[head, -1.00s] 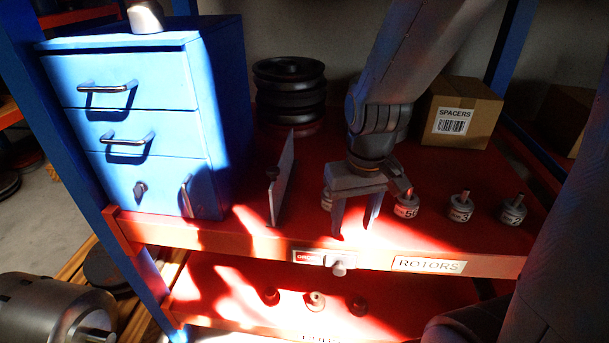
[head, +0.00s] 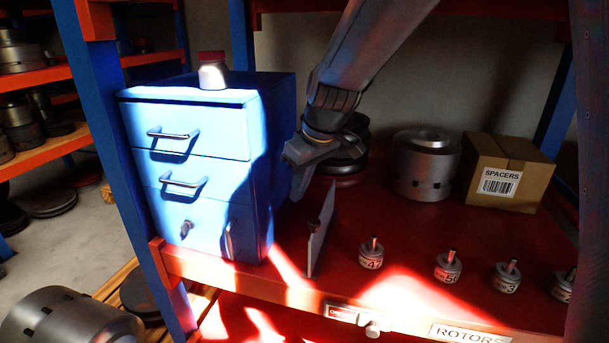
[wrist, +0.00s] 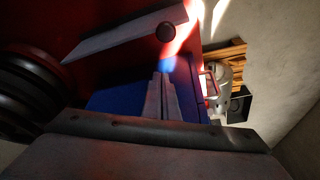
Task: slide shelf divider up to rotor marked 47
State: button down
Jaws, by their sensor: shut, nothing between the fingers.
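The shelf divider (head: 319,236) is a thin grey upright plate with a dark knob on the red shelf; in the wrist view the divider (wrist: 110,34) lies above the fingers, its knob (wrist: 173,37) showing. The rotor marked 47 (head: 370,256) is a small grey cylinder with an upright pin, right of the divider with a gap between them. My gripper (head: 298,192) is left of the divider, between it and the blue cabinet. The fingers are together and empty in the wrist view (wrist: 163,84). I cannot tell whether they touch the divider.
The blue drawer cabinet (head: 190,125) stands close on the left, a jar (head: 212,72) on top. More rotors (head: 447,268) line the shelf to the right. Dark discs (head: 345,165), a grey cylinder (head: 425,165) and the SPACERS box (head: 503,172) stand behind. Shelf between divider and 47 is clear.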

jog(key=shift+s+d+f+p, duration=0.35)
jog(key=shift+f, duration=0.35)
jog(key=shift+s+d+f+p, duration=0.3)
jog(key=shift+f, duration=0.35)
jog(key=shift+s+d+f+p, duration=0.35)
jog(key=shift+f, duration=0.35)
jog(key=shift+d, duration=0.1)
